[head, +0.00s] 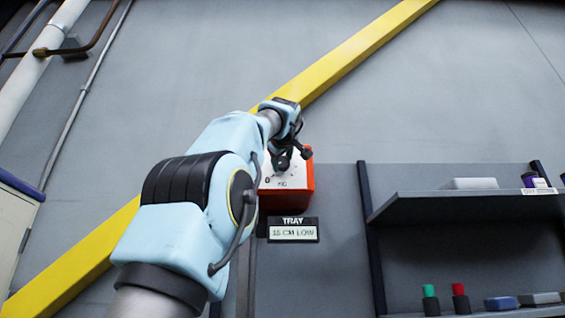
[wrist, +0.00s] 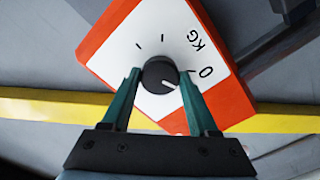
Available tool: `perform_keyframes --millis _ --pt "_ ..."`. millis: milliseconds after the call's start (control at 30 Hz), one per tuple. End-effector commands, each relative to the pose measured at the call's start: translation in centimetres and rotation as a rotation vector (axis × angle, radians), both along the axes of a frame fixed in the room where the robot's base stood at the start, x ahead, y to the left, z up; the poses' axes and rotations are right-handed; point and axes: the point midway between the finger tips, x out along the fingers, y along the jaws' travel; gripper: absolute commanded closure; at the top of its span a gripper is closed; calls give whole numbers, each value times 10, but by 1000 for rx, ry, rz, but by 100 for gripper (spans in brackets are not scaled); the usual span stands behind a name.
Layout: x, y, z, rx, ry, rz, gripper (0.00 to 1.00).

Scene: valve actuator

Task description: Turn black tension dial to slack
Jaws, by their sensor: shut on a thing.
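The black dial (wrist: 159,73) is on the white face (wrist: 152,32) of an orange box (wrist: 92,60) in the wrist view. A white pointer line on the dial points to the lower right in that view. My gripper (wrist: 158,77) is shut on the dial, with one green finger on each side of it. The face shows "KG", a "0" and short tick marks; no word "slack" can be read. In the head view, my gripper (head: 290,158) is at the front of the box (head: 308,185), and I cannot make out the dial clearly there.
A sign (head: 293,230) reading "TRAY 15 CM LOW" is below the box. A yellow beam (head: 370,42) crosses the grey wall diagonally behind. A shelf (head: 450,207) with small items stands at the right. Pipes (head: 40,65) run at the upper left.

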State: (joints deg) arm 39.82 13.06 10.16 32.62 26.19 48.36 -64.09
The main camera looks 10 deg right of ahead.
Motion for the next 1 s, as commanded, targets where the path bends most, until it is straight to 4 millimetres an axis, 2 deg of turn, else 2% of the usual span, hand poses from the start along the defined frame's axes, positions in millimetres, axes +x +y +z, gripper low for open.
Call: perform_keyframes --millis 400,1000 --pt "2 -1 -4 -264 60 1 96" --pt "2 -1 -4 -339 73 2 96"
